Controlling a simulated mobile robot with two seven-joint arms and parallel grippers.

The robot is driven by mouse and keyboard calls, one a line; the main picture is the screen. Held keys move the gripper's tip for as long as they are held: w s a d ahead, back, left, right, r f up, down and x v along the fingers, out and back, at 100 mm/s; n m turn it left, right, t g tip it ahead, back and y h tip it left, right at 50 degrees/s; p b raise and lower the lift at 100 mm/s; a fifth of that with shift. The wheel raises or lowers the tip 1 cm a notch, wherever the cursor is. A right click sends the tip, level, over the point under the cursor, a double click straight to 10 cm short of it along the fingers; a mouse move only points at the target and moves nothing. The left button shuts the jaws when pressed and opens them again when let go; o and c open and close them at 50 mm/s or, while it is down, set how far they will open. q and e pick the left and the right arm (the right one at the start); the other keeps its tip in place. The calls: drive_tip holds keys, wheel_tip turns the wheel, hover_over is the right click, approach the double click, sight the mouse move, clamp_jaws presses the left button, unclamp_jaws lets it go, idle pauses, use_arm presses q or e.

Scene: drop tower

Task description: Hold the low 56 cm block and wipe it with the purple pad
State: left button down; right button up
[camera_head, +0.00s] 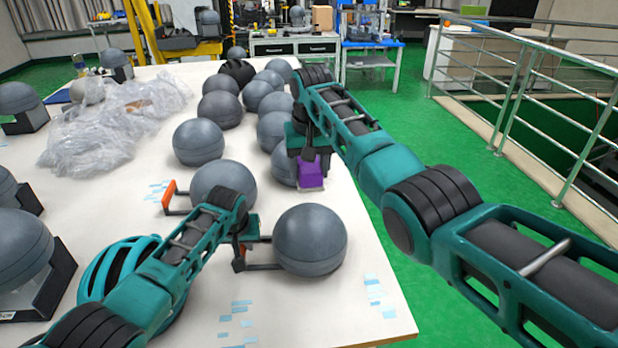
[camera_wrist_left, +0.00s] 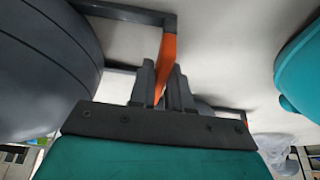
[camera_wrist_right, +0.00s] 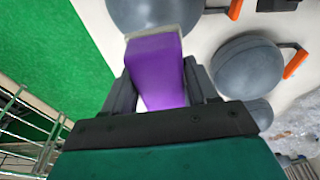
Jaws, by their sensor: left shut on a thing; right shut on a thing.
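The block is a dark grey ball (camera_head: 310,240) with a black bracket and orange handle, on the white table near its front right. My left gripper (camera_head: 239,256) is shut on the orange handle (camera_wrist_left: 167,62) at the left of this ball. The ball's side (camera_wrist_left: 45,65) fills the left of the left wrist view. My right gripper (camera_head: 308,157) is shut on the purple pad (camera_head: 311,174), which has a pale end face. The right wrist view shows the pad (camera_wrist_right: 157,72) between the fingers. The pad is behind the held ball, apart from it.
Several similar grey balls stand behind on the white table (camera_head: 115,190); one (camera_head: 223,182) with an orange handle is close by. Crumpled clear plastic (camera_head: 120,115) lies at left. A teal helmet-like shell (camera_head: 115,268) is beside my left arm. Green floor is free at right, before a railing.

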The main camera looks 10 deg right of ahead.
drive_tip(key=shift+r, duration=0.35)
use_arm(q)
drive_tip(key=c, duration=1)
unclamp_jaws()
drive_tip(key=shift+r, duration=0.1)
